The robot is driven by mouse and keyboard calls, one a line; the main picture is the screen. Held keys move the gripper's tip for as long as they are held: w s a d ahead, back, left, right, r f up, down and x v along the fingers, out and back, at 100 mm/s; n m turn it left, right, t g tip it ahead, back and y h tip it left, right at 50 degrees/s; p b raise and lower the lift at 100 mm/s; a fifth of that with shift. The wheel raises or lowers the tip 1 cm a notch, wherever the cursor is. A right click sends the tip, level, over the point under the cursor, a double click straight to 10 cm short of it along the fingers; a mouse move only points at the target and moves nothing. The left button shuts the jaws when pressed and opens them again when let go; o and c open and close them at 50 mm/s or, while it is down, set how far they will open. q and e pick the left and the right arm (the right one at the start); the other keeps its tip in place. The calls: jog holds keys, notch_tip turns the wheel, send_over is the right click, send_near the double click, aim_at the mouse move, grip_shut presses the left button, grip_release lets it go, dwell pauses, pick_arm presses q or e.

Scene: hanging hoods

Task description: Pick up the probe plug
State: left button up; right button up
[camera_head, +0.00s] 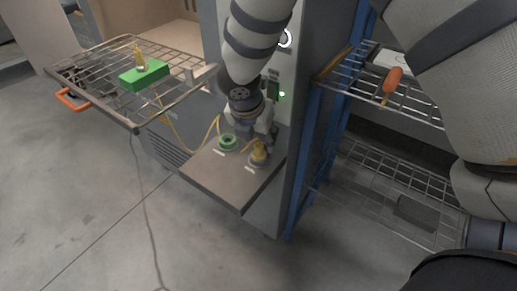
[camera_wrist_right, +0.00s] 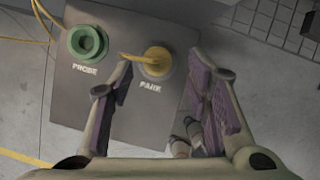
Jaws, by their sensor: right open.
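A yellow plug (camera_wrist_right: 157,62) sits at the place marked PARK on a brown-grey shelf panel (camera_wrist_right: 60,105), with a yellow cable running left from it. It also shows in the head view (camera_head: 258,153). A green ring socket (camera_wrist_right: 87,42) marked PROBE is left of it and looks empty; it also shows in the head view (camera_head: 228,142). My right gripper (camera_wrist_right: 165,80) is open, with its purple-padded fingers on either side of the plug in the picture, nearer on the left; contact cannot be told. In the head view, my right gripper (camera_head: 262,136) is above the plug. My left gripper is not in view.
A wire rack (camera_head: 100,62) with an orange handle (camera_head: 72,100) is at left, carrying a green block (camera_head: 144,74) with a brass-coloured piece on it. Blue-framed wire shelves (camera_head: 345,95) stand close at right, with an orange-handled item (camera_head: 393,78). The floor in front is clear.

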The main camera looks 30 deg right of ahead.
aim_at(258, 144)
jog(key=x, duration=0.4)
jog(key=shift+a+f, duration=0.2)
jog(key=shift+f, duration=0.15)
grip_shut()
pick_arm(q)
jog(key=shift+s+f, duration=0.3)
pick_arm(e)
jog(key=shift+r, duration=0.15)
jog(key=shift+r, duration=0.3)
notch_tip(258, 144, up, 4)
jog(key=shift+s+a+f, duration=0.15)
jog(key=shift+f, duration=0.05)
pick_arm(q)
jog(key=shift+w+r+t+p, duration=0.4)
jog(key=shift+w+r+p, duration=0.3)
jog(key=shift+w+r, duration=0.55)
pick_arm(e)
jog(key=s+a+r, duration=0.7)
jog(key=s+r, duration=0.4)
jog(key=r, duration=0.2)
jog(key=shift+s+a+r, duration=0.15)
jog(key=shift+s+r, duration=0.15)
jog(key=shift+r, duration=0.1)
